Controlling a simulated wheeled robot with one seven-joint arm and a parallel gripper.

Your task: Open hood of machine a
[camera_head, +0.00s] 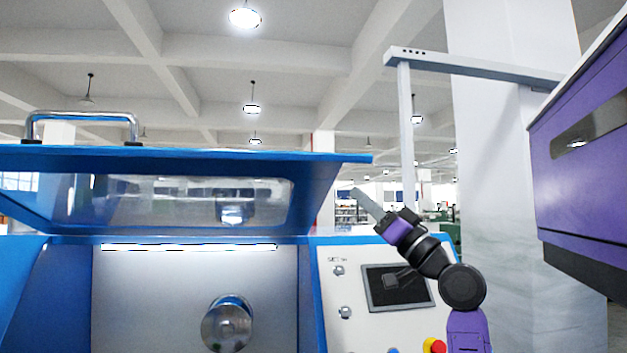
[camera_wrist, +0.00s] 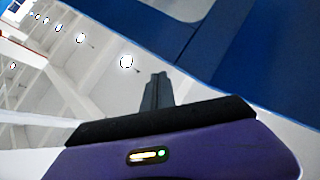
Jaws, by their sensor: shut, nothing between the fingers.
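The blue hood (camera_head: 335,185) of the machine is raised, with a clear window (camera_head: 180,203) in it and a metal handle (camera_head: 82,118) on its top. Below it the machine's inside is exposed, with a round metal chuck (camera_head: 227,323). My gripper (camera_head: 357,192) is shut and empty, just right of the hood's right edge; I cannot tell whether it touches the hood. In the wrist view, my gripper's fingers (camera_wrist: 158,80) are together and a blue panel (camera_wrist: 235,60) fills the upper right. No handle shows between the fingers.
A control panel (camera_head: 330,285) with a dark screen and a red button (camera_head: 438,347) lies below my arm. A purple and black body (camera_head: 590,150) is at the right. A grey post (camera_head: 407,130) with a horizontal arm stands behind. The ceiling space above is open.

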